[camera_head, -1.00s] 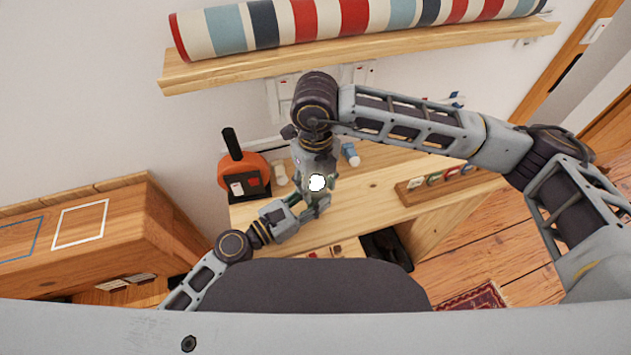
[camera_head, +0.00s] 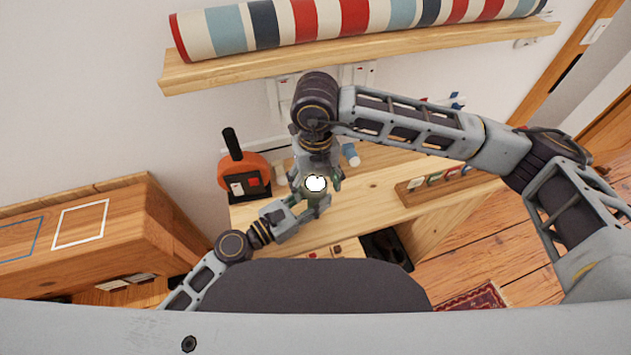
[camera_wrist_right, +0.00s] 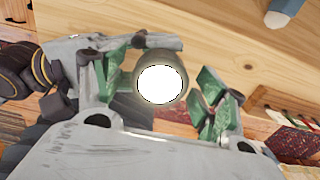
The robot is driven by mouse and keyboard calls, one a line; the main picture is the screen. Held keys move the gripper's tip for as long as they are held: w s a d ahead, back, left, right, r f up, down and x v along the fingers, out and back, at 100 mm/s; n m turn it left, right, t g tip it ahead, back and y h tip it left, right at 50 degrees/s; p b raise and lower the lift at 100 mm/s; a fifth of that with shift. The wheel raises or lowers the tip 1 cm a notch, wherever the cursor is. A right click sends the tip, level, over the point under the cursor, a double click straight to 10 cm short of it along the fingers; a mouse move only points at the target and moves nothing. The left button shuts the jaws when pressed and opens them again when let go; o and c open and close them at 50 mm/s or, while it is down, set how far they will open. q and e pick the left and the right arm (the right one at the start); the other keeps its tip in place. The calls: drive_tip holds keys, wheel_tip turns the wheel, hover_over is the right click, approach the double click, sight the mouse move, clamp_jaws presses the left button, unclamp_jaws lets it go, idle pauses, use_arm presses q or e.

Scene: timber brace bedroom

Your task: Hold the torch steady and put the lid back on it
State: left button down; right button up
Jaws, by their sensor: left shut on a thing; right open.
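The torch (camera_wrist_right: 174,58) shows in the right wrist view as a grey round body with a glaring white round face. In the head view its white face (camera_head: 316,183) shows between my grippers. My left gripper (camera_head: 313,207) comes in from the left and is shut on the torch. My right gripper (camera_wrist_right: 162,88) is open, its green-padded fingers on either side of the torch with gaps visible. It also shows from above in the head view (camera_head: 318,181). I cannot make out the lid as a separate piece; glare and my grippers hide the joint.
The wooden table (camera_head: 365,195) holds an orange device (camera_head: 230,177) with a black handle at left, a blue-and-white item (camera_head: 350,154) behind and a wooden rack (camera_head: 412,192) at right. A shelf (camera_head: 400,50) with a striped roll (camera_head: 350,16) is behind. Bare tabletop lies right of the grippers.

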drive_tip(key=shift+r, duration=0.1)
drive_tip(key=shift+r, duration=3.65)
use_arm(q)
drive_tip(key=c, duration=0.9)
unclamp_jaws()
drive_tip(key=shift+s+a, duration=0.1)
drive_tip(key=shift+a, duration=0.05)
drive_tip(key=shift+v, duration=5.85)
